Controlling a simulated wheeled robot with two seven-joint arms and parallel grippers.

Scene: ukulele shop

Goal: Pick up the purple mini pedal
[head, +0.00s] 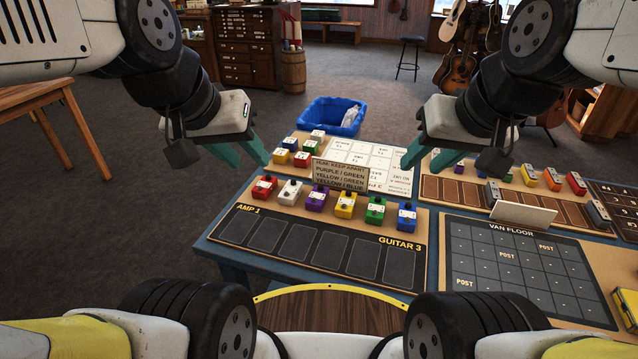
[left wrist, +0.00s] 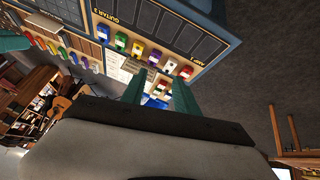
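The purple mini pedal (head: 317,199) stands in a row of small pedals at the back of the AMP 1 / GUITAR 3 board (head: 222,247), between a white pedal (head: 290,192) and a yellow pedal (head: 345,205). The purple pedal also shows in the left wrist view (left wrist: 155,57), beyond the fingertips. My left gripper (head: 253,164) is open and empty, above and left of the row, apart from the pedals. My right gripper (head: 418,170) is open and empty, above the table to the right of the row.
A sign card (head: 340,175) stands just behind the purple pedal. Red (head: 264,187), green (head: 375,211) and blue (head: 406,217) pedals share the row. A blue bin (head: 320,115) stands behind the table. The VAN FLOOR grid (head: 520,262) is at right. The board's slots are empty.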

